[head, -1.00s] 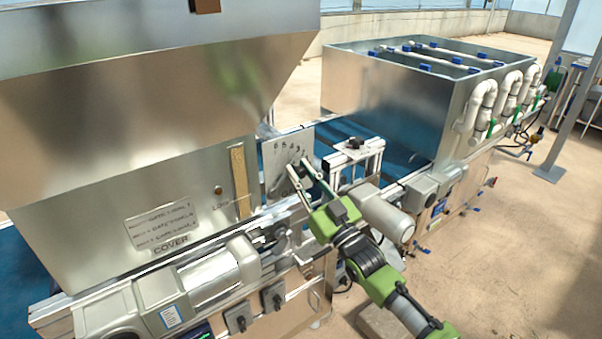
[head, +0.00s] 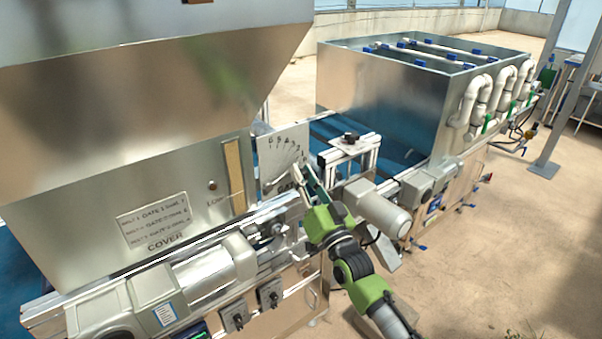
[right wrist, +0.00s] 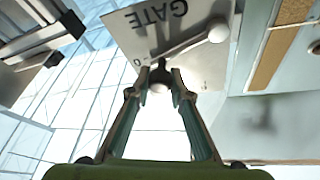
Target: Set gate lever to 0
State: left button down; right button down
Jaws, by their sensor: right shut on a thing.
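The gate plate (head: 275,165) is a pale panel with a row of numbers and the word GATE, beside the large hopper. It also shows upside down in the right wrist view (right wrist: 155,24). There the gate lever (right wrist: 188,46) runs from a round pivot to a ball knob (right wrist: 158,87), with its outer end close to the 0 mark. My right gripper (right wrist: 159,76) is shut on the lever's knob end. In the head view the right gripper (head: 301,172) is at the plate's lower right edge and hides most of the lever. My left gripper is not in view.
The metal hopper (head: 120,130) with a label marked COVER stands left of the plate. A motor (head: 378,207) and a small post frame (head: 350,150) are close on the right. A large metal tank (head: 385,100) stands behind. Floor at right is open.

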jog(key=shift+d+f+m+h, duration=0.15)
jog(key=shift+f+m+h, duration=0.25)
jog(key=shift+m, duration=0.4)
jog(key=shift+f, duration=0.1)
jog(key=c, duration=1.8)
grip_release()
jog(key=shift+w, duration=0.1)
jog(key=shift+c, duration=0.2)
jog(key=v, duration=1.2)
